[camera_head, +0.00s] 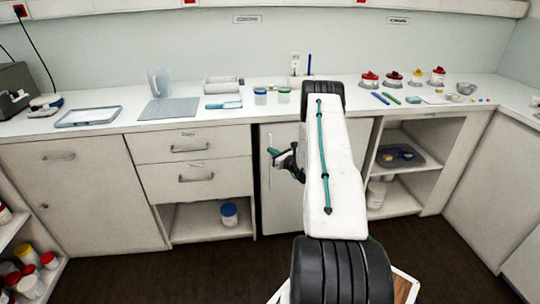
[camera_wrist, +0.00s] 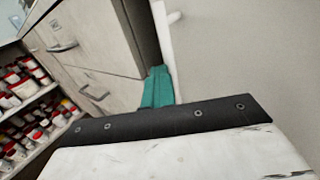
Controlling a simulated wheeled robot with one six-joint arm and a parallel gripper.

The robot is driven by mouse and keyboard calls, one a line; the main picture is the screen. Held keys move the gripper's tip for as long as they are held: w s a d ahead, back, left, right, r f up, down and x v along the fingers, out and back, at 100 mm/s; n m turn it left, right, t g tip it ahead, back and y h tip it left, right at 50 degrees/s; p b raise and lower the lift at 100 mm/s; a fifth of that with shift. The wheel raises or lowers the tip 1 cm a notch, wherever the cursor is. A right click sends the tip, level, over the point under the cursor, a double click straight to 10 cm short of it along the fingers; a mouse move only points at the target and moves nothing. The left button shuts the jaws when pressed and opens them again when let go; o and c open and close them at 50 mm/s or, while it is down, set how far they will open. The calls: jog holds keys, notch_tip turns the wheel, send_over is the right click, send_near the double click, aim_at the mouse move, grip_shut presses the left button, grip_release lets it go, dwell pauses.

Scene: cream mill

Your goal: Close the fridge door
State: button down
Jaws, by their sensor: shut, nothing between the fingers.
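The fridge door (camera_head: 287,205) is a pale front under the counter, partly hidden behind my arm. A dark vertical gap shows along its left edge, beside the drawer unit; I cannot tell how far the door stands out. A slim pale handle (camera_head: 269,157) is near its upper left. My gripper (camera_head: 274,153) is in front of the door's upper left part, close to the handle. In the wrist view, the shut teal fingers (camera_wrist: 157,87) are empty near the door's pale edge, with the door (camera_wrist: 235,55) filling the right. I cannot tell whether they touch it.
Drawers (camera_head: 192,162) and a closed cabinet (camera_head: 85,190) are left of the door. Open shelves (camera_head: 408,170) are on the right. The counter (camera_head: 190,108) above holds jars, trays and tools. A shelf of jars (camera_head: 35,280) stands at lower left. The dark floor in front is clear.

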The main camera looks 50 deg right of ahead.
jog(key=shift+w+d+r, duration=0.4)
jog(key=shift+r, duration=0.05)
jog(key=shift+w+f, duration=0.2)
jog(key=shift+f, duration=0.05)
jog(key=s+a, duration=0.7)
jog(key=s, duration=0.5)
jog(key=shift+a+f, duration=0.25)
jog(key=shift+f, duration=0.05)
